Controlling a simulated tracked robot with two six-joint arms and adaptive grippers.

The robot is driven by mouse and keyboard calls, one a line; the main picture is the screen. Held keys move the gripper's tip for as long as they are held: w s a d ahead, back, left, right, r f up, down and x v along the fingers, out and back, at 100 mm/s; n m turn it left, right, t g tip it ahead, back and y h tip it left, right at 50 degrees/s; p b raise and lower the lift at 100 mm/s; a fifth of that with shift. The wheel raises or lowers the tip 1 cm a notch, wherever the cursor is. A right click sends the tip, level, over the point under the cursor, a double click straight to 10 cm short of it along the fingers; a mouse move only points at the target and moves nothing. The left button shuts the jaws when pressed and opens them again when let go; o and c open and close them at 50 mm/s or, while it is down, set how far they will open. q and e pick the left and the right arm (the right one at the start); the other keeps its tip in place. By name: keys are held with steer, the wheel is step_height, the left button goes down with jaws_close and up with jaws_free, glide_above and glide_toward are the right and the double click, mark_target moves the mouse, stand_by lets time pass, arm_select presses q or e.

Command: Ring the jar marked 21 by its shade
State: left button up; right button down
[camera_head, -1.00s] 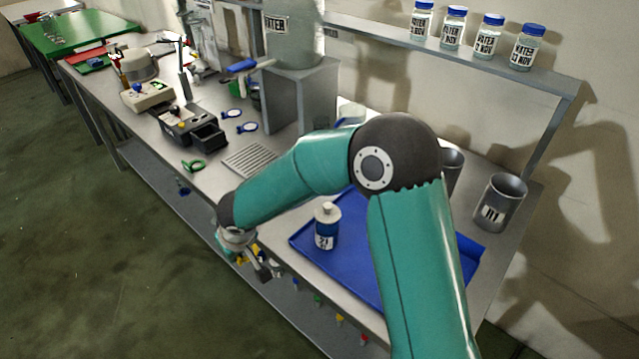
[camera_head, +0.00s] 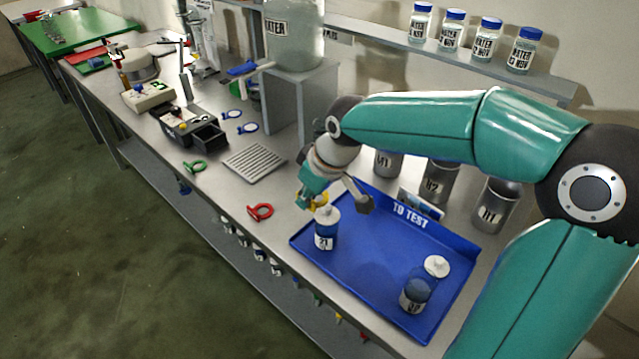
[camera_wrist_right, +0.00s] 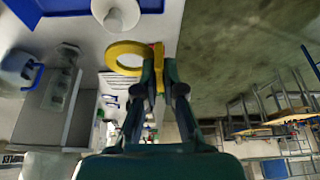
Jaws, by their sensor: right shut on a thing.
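The jar marked 21 (camera_head: 325,240) stands upright on the near left corner of the blue tray (camera_head: 375,245). It has a white stopper and blue contents. My right gripper (camera_head: 314,196) is shut on a yellow ring (camera_head: 319,201), held beside and slightly behind the jar's top. In the right wrist view the yellow ring (camera_wrist_right: 109,58) sticks out from the closed fingers (camera_wrist_right: 155,62), close to the white stopper (camera_wrist_right: 118,12). The ring does not appear to be around the jar; whether it touches is unclear. My left gripper is not in view.
A second stoppered jar (camera_head: 415,294) stands on the tray's right. A red ring (camera_head: 260,212), a green ring (camera_head: 195,167) and blue rings (camera_head: 247,127) lie on the bench.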

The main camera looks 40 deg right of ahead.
mark_target(323, 205)
steer(key=shift+s+d+r+m, duration=0.15)
steer(key=shift+s+d+r, duration=0.1)
steer(key=shift+d, duration=0.35)
steer(key=shift+s+d+r+m, duration=0.15)
steer(key=shift+s+d+r, duration=0.1)
steer(key=shift+d, duration=0.35)
steer(key=shift+f+b, duration=1.25)
steer(key=shift+f, duration=0.45)
steer(key=shift+w+f+b, duration=0.1)
steer(key=shift+f+b, duration=1.3)
steer(key=shift+f, duration=0.15)
steer(key=c, duration=1.2)
jaws_free()
steer(key=shift+r, duration=0.1)
